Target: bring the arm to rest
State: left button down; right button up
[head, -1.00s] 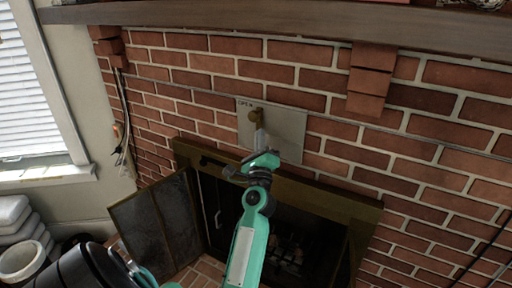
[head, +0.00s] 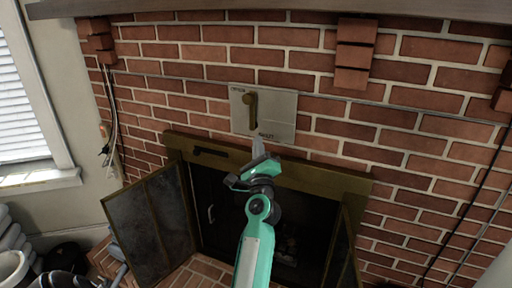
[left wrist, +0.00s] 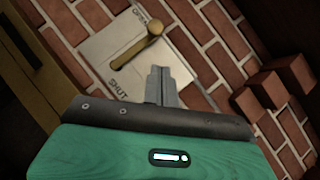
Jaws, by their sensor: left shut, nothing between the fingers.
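A pale metal plate (head: 280,118) on the brick wall carries a brass lever (head: 251,108). My left gripper (head: 258,147) is shut and empty, just below the plate and apart from the lever. Its closed fingers (left wrist: 160,84) also show in the left wrist view. My right gripper is out of view.
Below the plate is a fireplace with a brass-coloured frame (head: 310,178) and an open dark door (head: 150,222) on the left. A mantel (head: 190,7) runs above. Brick blocks (head: 352,55) jut from the wall to the right. A window (head: 22,115) is at far left.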

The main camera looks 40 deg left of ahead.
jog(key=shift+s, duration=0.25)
